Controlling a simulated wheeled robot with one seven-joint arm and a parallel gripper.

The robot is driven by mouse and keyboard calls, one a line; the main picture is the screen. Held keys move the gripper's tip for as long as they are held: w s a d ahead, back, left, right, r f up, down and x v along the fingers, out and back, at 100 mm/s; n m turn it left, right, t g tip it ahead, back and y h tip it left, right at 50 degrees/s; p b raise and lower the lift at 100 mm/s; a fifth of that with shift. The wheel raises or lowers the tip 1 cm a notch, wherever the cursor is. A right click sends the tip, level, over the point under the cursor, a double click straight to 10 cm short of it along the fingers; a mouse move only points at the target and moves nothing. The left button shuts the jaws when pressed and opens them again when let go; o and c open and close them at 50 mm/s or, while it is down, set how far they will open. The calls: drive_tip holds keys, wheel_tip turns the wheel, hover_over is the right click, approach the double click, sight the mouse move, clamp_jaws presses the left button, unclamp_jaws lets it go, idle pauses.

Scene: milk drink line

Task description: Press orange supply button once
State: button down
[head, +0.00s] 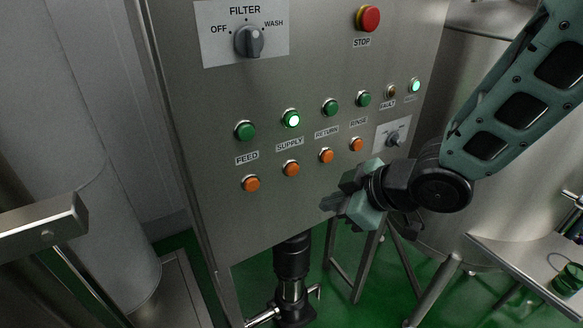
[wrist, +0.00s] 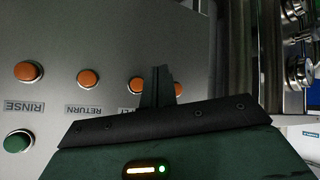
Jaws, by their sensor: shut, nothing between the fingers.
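The orange supply button (head: 291,168) is on the steel panel, below the SUPPLY label (head: 290,144) and the lit green supply button (head: 291,119). My gripper (head: 328,204) is shut and empty, below and to the right of the orange supply button in the head view. In the wrist view the orange supply button (wrist: 136,84) shows just left of my gripper's shut fingers (wrist: 161,76), which hide part of its label. I cannot tell the exact gap between the fingertips and the panel.
Orange feed (head: 251,184), return (head: 326,156) and rinse (head: 356,144) buttons share the row. A grey filter knob (head: 249,41) and red stop button (head: 368,18) sit above. A small selector (head: 393,139) is at the right. A black pipe fitting (head: 292,257) is below the panel.

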sight(291, 176)
idle(0.3)
drive_tip(key=w+a+p, duration=0.2)
drive_tip(key=w+a, duration=0.3)
drive_tip(key=w, duration=0.2)
drive_tip(key=shift+w, duration=0.2)
idle(2.1)
drive_tip(key=shift+w+a, duration=0.2)
drive_tip(key=shift+w, duration=0.1)
drive_tip(key=shift+w+a+p, duration=0.25)
drive_tip(key=shift+w+p, duration=0.05)
drive_tip(key=shift+w, duration=0.1)
idle(0.8)
drive_tip(key=shift+s+d+b, duration=0.3)
drive_tip(key=shift+s+d, duration=0.2)
drive_tip(key=shift+s, duration=0.2)
drive_tip(key=shift+s+d+b, duration=0.4)
drive_tip(key=shift+s+d, duration=0.3)
drive_tip(key=shift+s, duration=0.35)
drive_tip(key=shift+s+d+b, duration=0.35)
drive_tip(key=shift+s+d, duration=0.35)
drive_tip(key=shift+s, duration=0.35)
